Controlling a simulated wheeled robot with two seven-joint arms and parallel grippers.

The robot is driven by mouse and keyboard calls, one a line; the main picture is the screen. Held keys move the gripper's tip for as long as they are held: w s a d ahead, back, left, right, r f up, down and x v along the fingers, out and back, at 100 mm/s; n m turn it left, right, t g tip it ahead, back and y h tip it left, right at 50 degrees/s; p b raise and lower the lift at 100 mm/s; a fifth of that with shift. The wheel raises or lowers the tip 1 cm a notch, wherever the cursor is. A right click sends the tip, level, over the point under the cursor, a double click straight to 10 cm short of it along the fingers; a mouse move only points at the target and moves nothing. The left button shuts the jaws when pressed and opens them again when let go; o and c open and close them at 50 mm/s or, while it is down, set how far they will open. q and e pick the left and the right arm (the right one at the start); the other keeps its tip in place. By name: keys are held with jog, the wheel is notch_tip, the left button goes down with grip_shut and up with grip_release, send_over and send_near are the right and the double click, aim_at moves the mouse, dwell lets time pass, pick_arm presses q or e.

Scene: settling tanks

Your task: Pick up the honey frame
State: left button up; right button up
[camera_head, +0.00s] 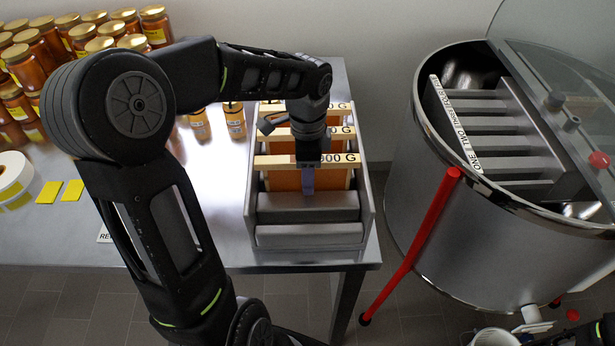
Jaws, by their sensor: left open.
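Several honey frames stand upright in a grey rack (365,205) on the steel table. Each has a pale wooden top bar with a weight label ending in "G". The nearest honey frame (280,179) shows orange comb below its bar. My left gripper (308,188) comes down from above at the middle of this frame's bar, fingers pointing down. It is open, and it hides part of the bar and label. I cannot tell whether a finger touches the frame. My right gripper is not in view.
Grey slots without frames lie at the rack's near end. Honey jars (120,30) fill the table's back left, with small bottles (235,120) behind my arm. A steel drum (450,235) with numbered slots, a raised clear lid and a red leg (425,230) stands right.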

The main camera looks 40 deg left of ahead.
pick_arm(q)
jog(key=shift+c, duration=0.3)
grip_shut()
jog(key=shift+r, duration=0.1)
dwell(1.0)
